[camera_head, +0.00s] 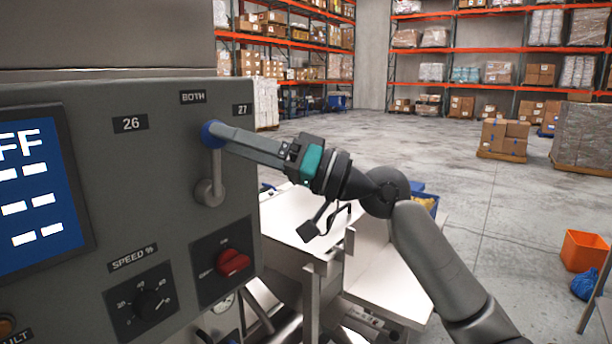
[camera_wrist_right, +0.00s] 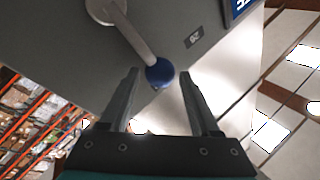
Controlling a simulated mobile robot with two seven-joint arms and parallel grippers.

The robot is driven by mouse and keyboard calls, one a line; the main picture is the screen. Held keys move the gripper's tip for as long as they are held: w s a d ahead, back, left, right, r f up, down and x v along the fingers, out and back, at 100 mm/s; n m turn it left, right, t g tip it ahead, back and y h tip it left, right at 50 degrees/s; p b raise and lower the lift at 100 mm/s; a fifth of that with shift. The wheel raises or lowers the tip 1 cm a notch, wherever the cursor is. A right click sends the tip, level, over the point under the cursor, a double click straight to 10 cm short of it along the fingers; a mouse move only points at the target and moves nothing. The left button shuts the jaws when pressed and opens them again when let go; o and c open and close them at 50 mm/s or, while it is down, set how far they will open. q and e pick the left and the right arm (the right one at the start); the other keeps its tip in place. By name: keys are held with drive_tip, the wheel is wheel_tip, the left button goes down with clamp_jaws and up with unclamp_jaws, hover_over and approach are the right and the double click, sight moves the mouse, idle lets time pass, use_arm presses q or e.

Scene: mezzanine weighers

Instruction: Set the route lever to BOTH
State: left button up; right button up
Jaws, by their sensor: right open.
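The route lever is a grey arm on a round pivot (camera_head: 209,192) on the grey control panel, with a blue ball knob (camera_head: 211,134) at its upper end. In the head view it points about straight up, toward the BOTH label (camera_head: 193,97), between the labels 26 (camera_head: 130,123) and 27 (camera_head: 242,110). My right gripper (camera_head: 213,133) reaches the knob from the right. In the wrist view the knob (camera_wrist_right: 160,72) lies between the spread fingertips (camera_wrist_right: 160,73), with gaps visible on both sides. The gripper partly covers the knob in the head view. My left gripper is not shown.
Below the lever are a red rotary switch (camera_head: 233,262) and a black speed dial (camera_head: 149,303). A blue screen (camera_head: 40,195) is at the left. White machine surfaces (camera_head: 385,285) lie under my right arm. Open floor stretches behind, toward shelving.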

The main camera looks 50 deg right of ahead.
drive_tip(key=b+v, duration=0.4)
drive_tip(key=v, duration=0.8)
drive_tip(key=shift+b, duration=0.3)
